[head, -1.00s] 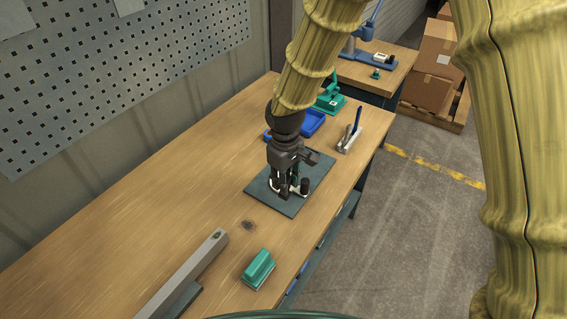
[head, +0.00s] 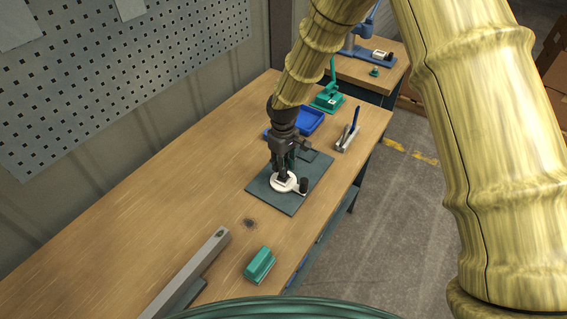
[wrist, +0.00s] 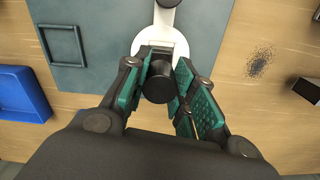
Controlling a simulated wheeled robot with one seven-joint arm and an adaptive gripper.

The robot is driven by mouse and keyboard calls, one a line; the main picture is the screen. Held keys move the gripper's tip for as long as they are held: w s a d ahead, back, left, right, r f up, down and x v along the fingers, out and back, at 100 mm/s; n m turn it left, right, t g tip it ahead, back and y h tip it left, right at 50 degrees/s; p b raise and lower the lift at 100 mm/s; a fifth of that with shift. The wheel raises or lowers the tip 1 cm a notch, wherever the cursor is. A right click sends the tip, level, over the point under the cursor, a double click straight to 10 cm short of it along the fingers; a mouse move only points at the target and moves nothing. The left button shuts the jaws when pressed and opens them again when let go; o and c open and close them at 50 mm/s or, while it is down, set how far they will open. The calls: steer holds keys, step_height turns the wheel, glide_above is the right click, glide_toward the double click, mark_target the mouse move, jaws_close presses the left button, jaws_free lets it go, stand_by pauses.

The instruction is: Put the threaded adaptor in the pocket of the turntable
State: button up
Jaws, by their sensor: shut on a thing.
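The threaded adaptor (wrist: 158,83) shows in the wrist view as a dark, round-topped piece between my finger pads. My gripper (wrist: 167,88) is shut on it. The turntable (head: 279,187) is a white disc with a short arm that ends in a black knob (head: 304,185). It lies on a dark mat, and the disc also shows in the wrist view (wrist: 178,48). In the head view my gripper (head: 284,174) points down over the disc. The adaptor and gripper cover the disc's middle, so I cannot see the pocket or tell whether the adaptor touches it.
The dark mat (head: 268,197) bears a square frame (wrist: 80,48). A blue tray (head: 313,120), a green press (head: 328,100) and a holder with a blue pen (head: 347,138) stand behind. A grey bar (head: 190,270) and a green block (head: 260,264) lie in front. The bench's left is clear.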

steer(key=shift+f, duration=0.4)
steer(key=shift+f, duration=0.2)
steer(key=o, duration=1)
steer(key=shift+r+b, duration=2.1)
steer(key=shift+r, duration=4.1)
